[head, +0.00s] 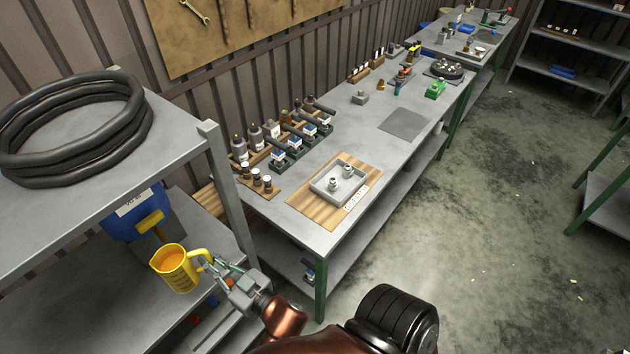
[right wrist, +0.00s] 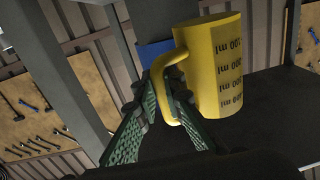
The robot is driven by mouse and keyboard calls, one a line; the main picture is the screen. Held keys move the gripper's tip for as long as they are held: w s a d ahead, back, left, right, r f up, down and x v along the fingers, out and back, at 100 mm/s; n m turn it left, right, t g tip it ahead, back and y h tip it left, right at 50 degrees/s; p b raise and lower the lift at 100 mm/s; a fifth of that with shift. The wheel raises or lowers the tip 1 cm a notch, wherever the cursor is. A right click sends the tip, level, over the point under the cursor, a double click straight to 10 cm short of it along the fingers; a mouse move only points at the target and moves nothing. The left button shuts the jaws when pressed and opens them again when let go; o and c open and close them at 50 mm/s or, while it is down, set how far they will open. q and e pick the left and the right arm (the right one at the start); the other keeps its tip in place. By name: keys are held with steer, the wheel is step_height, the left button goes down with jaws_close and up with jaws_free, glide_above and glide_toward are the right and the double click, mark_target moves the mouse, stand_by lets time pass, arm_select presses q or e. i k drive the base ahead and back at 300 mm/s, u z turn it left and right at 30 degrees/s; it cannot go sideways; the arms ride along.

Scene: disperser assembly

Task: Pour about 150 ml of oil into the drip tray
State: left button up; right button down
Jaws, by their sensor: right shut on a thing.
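A yellow measuring jug (head: 176,270) with orange-yellow oil inside hangs slightly tilted in front of the left shelf unit. My right gripper (head: 214,268) is shut on the jug's handle. In the right wrist view the jug (right wrist: 217,65) shows its ml marks, and the green fingers (right wrist: 168,95) of my right gripper close around the handle. The grey drip tray (head: 322,192) lies on a wooden board on the workbench, with two small metal parts in it. A blue drum (head: 125,228) with a yellow tap stands on the lower shelf behind the jug. My left gripper is not seen.
The shelf unit's post (head: 226,180) stands between the jug and the workbench (head: 330,140). Several bottles and dark-handled tools stand along the bench's back left. A black hose coil (head: 140,135) lies on the top shelf.

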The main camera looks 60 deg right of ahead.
mark_target(318, 186)
steer(key=u, duration=2.5)
steer(key=k, duration=2.85)
steer(key=z, duration=2.05)
